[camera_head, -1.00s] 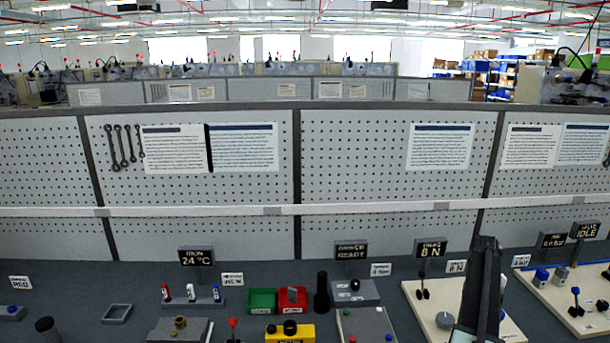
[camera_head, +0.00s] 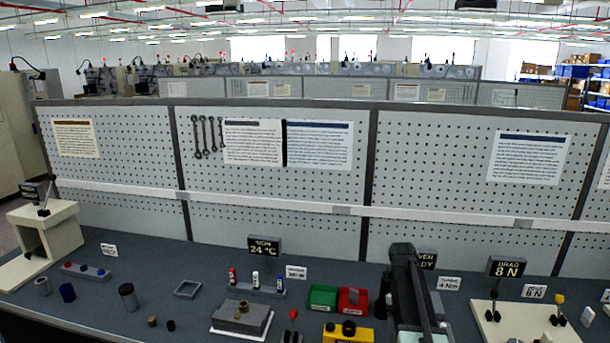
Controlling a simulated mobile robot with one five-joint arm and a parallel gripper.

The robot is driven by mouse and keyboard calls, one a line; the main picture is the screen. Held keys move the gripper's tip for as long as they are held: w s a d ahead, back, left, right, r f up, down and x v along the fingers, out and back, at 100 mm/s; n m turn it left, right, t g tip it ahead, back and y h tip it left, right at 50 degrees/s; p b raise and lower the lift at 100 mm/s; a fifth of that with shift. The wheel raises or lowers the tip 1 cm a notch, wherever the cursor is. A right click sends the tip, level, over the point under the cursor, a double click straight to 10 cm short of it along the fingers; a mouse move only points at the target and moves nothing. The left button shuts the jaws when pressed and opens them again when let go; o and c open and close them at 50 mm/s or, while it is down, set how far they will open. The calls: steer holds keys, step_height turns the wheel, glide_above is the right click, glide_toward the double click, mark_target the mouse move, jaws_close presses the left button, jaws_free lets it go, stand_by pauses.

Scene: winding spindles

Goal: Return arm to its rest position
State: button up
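My arm rises from the bottom edge, right of centre, with its dark end (camera_head: 404,262) toward the back of the bench. I take this end to be my gripper. Its fingertips cannot be made out, so I cannot tell whether it is open or shut, and no held object shows. It covers part of the dark sign (camera_head: 427,260) reading "…DY" and the bench behind it. The red bin (camera_head: 353,309) is just to its left in the picture.
The grey bench (camera_head: 215,265) carries a green bin (camera_head: 323,306), a yellow box with black knobs (camera_head: 347,333), a grey block (camera_head: 241,317) and a cream board (camera_head: 490,330). A cream stand (camera_head: 62,228) is far left. A pegboard wall (camera_head: 270,185) closes the back.

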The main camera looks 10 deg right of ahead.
steer(key=s+a+n+t, duration=0.1)
steer(key=s+a+n, duration=0.2)
steer(key=a+n, duration=0.8)
steer(key=s+a+f+n+t, duration=0.1)
steer(key=s+a+n, duration=0.3)
steer(key=a+n, duration=0.7)
steer(key=n+t, duration=0.1)
steer(key=n, duration=0.7)
steer(key=shift+s+a+f+n+t, duration=0.15)
steer(key=shift+s+a+n+t, duration=0.15)
steer(key=shift+a+n, duration=0.1)
